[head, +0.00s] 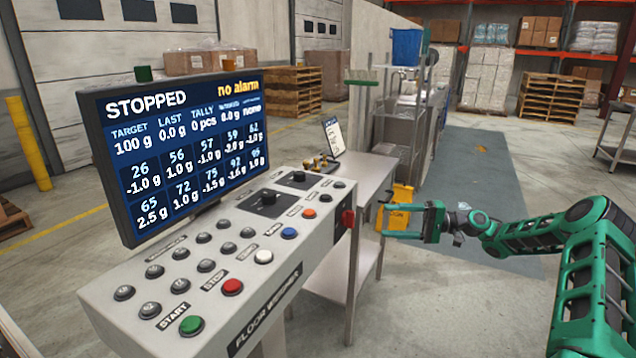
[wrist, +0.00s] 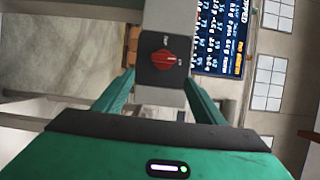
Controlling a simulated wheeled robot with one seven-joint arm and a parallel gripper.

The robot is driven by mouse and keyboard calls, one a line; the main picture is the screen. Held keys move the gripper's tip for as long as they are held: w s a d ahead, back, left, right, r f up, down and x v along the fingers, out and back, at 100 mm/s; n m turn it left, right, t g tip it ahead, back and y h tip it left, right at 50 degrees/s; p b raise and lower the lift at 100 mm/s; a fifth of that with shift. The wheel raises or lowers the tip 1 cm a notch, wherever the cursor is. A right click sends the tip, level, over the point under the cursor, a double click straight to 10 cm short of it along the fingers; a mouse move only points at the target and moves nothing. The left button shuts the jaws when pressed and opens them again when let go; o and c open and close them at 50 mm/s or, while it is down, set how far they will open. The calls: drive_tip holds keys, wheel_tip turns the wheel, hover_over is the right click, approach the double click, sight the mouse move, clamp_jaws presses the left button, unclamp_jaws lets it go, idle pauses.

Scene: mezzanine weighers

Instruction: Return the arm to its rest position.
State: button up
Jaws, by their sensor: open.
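My gripper (head: 384,221) is green and sits right of the console, its fingers pointing left toward the console's side. In the wrist view the two fingers of my gripper (wrist: 159,84) stand apart with nothing held between them. A red rotary switch (head: 348,217) is on the console's right end. In the head view a gap shows between the fingertips and the switch. My arm stretches in from the right, bent at the elbow.
The weigher console (head: 250,262) carries several buttons and a screen (head: 185,142) reading STOPPED and no alarm. A metal side table (head: 362,178) stands behind it. A yellow object (head: 401,194) shows just behind my gripper. The floor (head: 490,170) beyond my arm is open.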

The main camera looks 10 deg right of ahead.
drive_tip(key=s+a+f+g+h, duration=0.2)
drive_tip(key=s+a+g+h, duration=0.2)
drive_tip(key=s+a+h, duration=0.3)
drive_tip(key=s+d+r+m+h, duration=0.1)
drive_tip(key=s+d+r+h, duration=0.2)
drive_tip(key=s, duration=1.1)
drive_tip(key=s+d+r+m+h, duration=0.1)
drive_tip(key=s+d+r+h, duration=0.2)
drive_tip(key=s, duration=1.1)
drive_tip(key=s+d+r+m+h, duration=0.1)
drive_tip(key=s+d+r+h, duration=0.2)
drive_tip(key=s, duration=1.1)
drive_tip(key=d+h, duration=0.1)
drive_tip(key=d, duration=0.2)
drive_tip(key=shift+s+r, duration=0.2)
drive_tip(key=shift+r, duration=0.05)
drive_tip(key=shift+w+f+g, duration=0.25)
drive_tip(key=shift+w+g, duration=0.05)
drive_tip(key=shift+w, duration=0.35)
